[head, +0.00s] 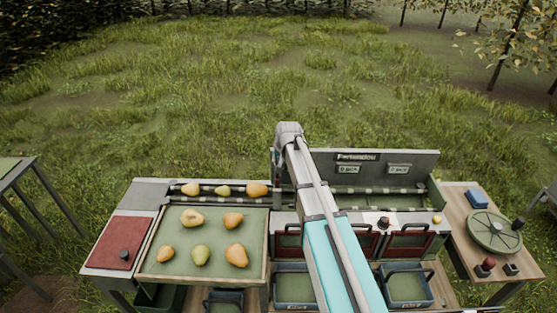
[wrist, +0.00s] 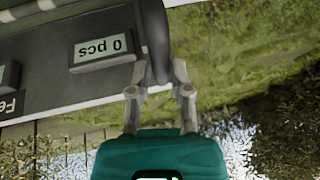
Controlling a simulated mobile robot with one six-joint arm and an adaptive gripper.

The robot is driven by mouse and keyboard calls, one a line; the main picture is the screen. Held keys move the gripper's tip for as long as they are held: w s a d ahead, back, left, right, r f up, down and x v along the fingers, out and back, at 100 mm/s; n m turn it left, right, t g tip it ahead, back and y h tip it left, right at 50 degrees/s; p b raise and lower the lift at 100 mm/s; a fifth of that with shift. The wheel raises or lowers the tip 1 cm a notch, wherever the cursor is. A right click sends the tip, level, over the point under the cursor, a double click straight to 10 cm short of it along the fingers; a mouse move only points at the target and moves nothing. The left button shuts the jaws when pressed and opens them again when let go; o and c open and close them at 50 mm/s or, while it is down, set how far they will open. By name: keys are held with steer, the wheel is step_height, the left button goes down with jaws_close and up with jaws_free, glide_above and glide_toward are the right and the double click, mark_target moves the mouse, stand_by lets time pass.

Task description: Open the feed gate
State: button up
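In the wrist view, which looks upside down, my gripper (wrist: 159,68) has its two fingers spread. A dark, rounded upright plate (wrist: 155,40), likely the feed gate or its handle, stands between the fingertips. A small gap seems to show at each side, so I cannot confirm contact. In the head view a dark upright plate (head: 275,170) stands at the left end of the sorter, beside the roller lane (head: 210,184). Three pears (head: 223,190) lie in that lane, left of the plate. My arm hides the fingers in the head view.
The sorter's back panel (head: 420,163) carries displays reading "0 pcs" (wrist: 100,50). Several pears lie on the green tray (head: 180,252) at left. Blue crates (head: 405,290) stand below. A side table at right holds a round green dial (head: 494,232) and a blue block (head: 477,199).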

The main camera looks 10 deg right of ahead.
steer(key=o, duration=0.3)
steer(key=shift+f, duration=0.2)
step_height(320, 180, down, 7)
steer(key=b, duration=0.7)
steer(key=shift+b, duration=0.3)
steer(key=p+v, duration=1.3)
steer(key=v, duration=0.1)
steer(key=s+f+g+b, duration=0.1)
steer(key=s+f+b, duration=0.3)
steer(key=s, duration=0.4)
steer(key=s+f+n+g+b, duration=0.1)
steer(key=s+f+g+b, duration=0.1)
steer(key=s+f+b, duration=0.2)
steer(key=s+f+n+g+h+b, duration=0.1)
steer(key=s+f+b, duration=0.4)
steer(key=s, duration=0.6)
steer(key=shift+s+f+g, duration=0.3)
steer(key=shift+f, duration=0.6)
steer(key=shift+d, duration=0.15)
